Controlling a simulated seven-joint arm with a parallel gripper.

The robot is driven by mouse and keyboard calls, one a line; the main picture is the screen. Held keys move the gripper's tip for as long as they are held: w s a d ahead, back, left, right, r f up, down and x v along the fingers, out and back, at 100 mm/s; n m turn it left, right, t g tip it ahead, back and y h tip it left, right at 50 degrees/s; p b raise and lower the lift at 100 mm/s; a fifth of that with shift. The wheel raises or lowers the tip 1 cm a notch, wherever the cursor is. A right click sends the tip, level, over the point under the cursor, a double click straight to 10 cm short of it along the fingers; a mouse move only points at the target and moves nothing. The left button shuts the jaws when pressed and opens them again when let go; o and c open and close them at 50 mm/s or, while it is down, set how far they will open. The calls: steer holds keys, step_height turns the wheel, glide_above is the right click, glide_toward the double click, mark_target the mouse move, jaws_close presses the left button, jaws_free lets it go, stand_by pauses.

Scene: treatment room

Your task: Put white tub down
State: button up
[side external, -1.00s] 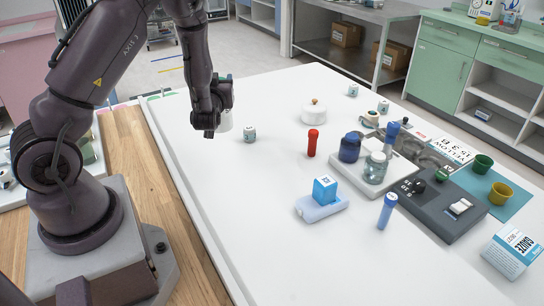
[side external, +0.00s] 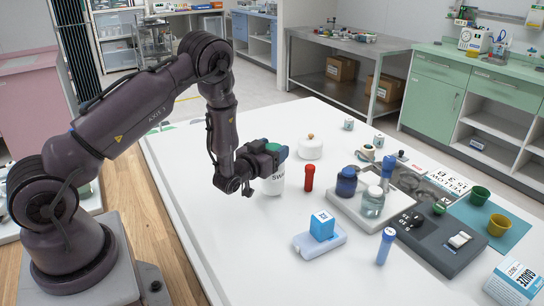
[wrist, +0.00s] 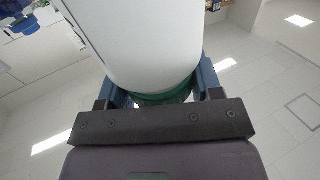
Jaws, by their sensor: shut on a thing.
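The white tub (side external: 271,183) has dark lettering on its side and a green top. My gripper (side external: 268,160) is shut on it near the top, left of the red bottle (side external: 309,178) in the side external view. The tub looks roughly upright, low over or on the white table (side external: 225,245); I cannot tell whether its base touches. In the wrist view the tub's white body (wrist: 150,45) fills the upper middle, and its green top shows between the two fingers of my gripper (wrist: 160,88).
To the right are a white tray (side external: 345,205) with jars, a dark grey device (side external: 440,245) and a blue block (side external: 322,226) on a pale blue base. The table's front left is clear.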

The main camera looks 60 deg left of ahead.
steer(key=shift+f, duration=0.6)
steer(key=shift+f, duration=0.2)
steer(key=o, duration=1.4)
